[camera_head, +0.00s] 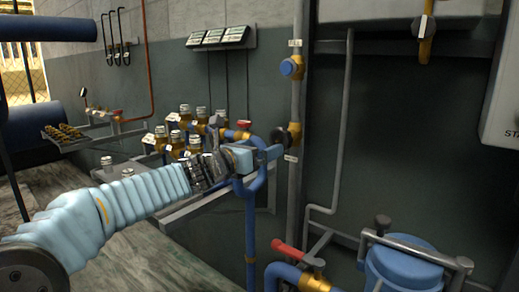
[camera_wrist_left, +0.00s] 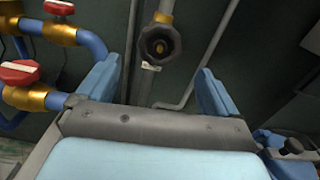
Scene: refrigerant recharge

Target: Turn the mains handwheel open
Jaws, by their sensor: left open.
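A black handwheel (camera_head: 293,133) sits on the vertical grey pipe, with a small white tag below it; the frames do not show for sure that it is the mains one. In the left wrist view the handwheel (camera_wrist_left: 158,43) lies ahead of my fingers and between their lines, a little left of centre. My left gripper (camera_head: 274,152) is open and empty, just left of and slightly below the handwheel in the head view. In the wrist view my left gripper (camera_wrist_left: 160,85) has its fingers wide apart, with neither touching the wheel. My right gripper is not in view.
A blue round knob (camera_head: 291,68) sits higher on the same pipe. Blue pipes with red-handled valves (camera_wrist_left: 60,8) run left of the wheel. A bench with several brown bottles (camera_head: 185,112) stands left.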

